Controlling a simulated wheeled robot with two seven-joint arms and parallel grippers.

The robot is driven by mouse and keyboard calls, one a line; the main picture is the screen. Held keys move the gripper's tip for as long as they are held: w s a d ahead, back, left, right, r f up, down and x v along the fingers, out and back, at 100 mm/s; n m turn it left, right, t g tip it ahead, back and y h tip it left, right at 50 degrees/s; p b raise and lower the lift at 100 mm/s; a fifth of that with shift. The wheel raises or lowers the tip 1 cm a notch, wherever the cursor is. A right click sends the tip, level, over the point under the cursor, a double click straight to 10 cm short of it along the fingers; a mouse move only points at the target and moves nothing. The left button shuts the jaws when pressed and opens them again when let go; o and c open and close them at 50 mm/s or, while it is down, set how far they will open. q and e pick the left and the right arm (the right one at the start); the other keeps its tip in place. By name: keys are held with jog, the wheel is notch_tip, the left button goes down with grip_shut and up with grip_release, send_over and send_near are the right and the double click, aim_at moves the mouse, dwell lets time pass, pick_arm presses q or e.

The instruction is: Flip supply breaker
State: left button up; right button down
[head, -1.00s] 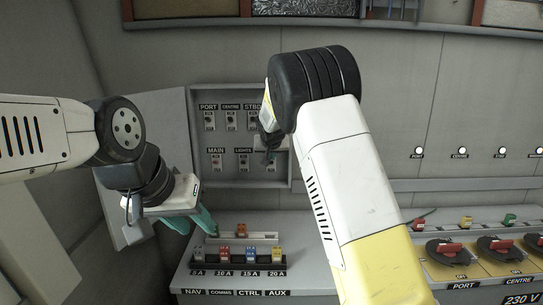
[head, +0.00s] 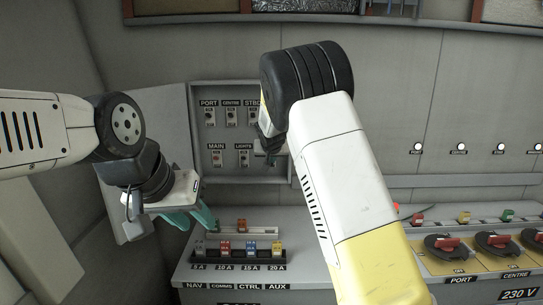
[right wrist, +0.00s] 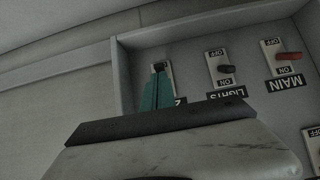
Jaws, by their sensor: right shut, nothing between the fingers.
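The recessed switch panel (head: 197,165) has an upper row labelled PORT, CENTRE and STBD, and a lower row with MAIN (head: 217,160), LIGHTS (head: 243,158) and a third switch. My right gripper (head: 268,157) is shut and empty in front of that third switch and hides most of it. In the right wrist view its teal fingers (right wrist: 156,92) reach up to the third switch's plate (right wrist: 162,65), covering its toggle and most of its label. Contact cannot be told. LIGHTS (right wrist: 224,69) and MAIN (right wrist: 284,56) show upside down there. My left gripper (head: 192,217) is open and empty.
A fuse console (head: 190,277) with several coloured fuses stands below the panel, close to my left gripper. An open panel door (head: 160,112) lies behind the left arm. A console with red-handled rotary switches (head: 447,243) is at right.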

jog(key=shift+r, duration=0.15)
jog(key=shift+r, duration=0.7)
jog(key=shift+f, duration=0.1)
